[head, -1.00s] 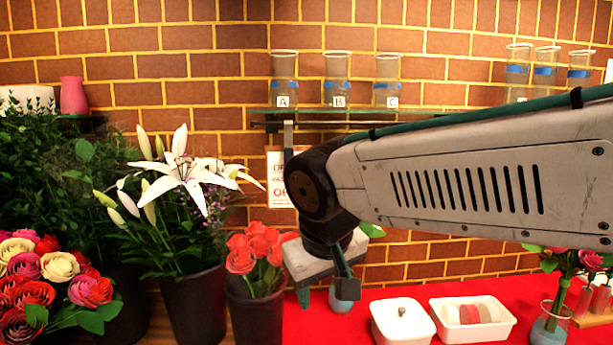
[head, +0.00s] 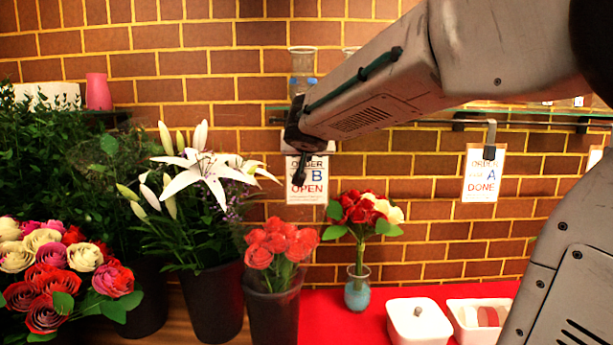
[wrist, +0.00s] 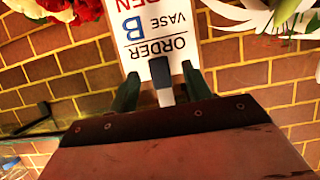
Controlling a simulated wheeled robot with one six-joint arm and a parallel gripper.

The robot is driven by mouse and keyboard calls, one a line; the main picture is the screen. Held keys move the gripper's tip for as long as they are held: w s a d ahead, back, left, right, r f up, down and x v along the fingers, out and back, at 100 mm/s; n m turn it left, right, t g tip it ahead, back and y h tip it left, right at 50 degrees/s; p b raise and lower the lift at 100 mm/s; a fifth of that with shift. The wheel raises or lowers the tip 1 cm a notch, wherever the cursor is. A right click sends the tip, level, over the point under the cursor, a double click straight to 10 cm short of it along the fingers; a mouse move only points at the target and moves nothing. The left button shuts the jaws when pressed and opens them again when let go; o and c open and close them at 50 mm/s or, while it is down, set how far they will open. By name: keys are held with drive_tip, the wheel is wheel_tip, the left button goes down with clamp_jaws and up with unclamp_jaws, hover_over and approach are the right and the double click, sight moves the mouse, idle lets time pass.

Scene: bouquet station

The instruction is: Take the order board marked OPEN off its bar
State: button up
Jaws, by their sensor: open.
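The order board marked OPEN (head: 307,188), white with a blue B, hangs on the brick wall below the glass shelf. It appears upside down in the wrist view (wrist: 152,33). My gripper (head: 299,172) is at the top of this board in the head view. In the wrist view, my gripper (wrist: 161,86) has its two green fingers apart, one on each side of the board's grey hook with its dark block (wrist: 160,72). I cannot tell whether either finger touches it. My arm hides the bar above this board; the bar (head: 545,119) shows farther right.
A second board marked DONE (head: 481,177) hangs to the right. A vase of red and cream flowers (head: 358,290) stands below. White lilies (head: 200,178) are at left, near the board. Glass vases (head: 302,62) stand on the shelf above.

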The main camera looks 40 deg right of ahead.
drive_tip(key=shift+x, duration=0.85)
clamp_jaws()
drive_tip(key=shift+r, duration=0.1)
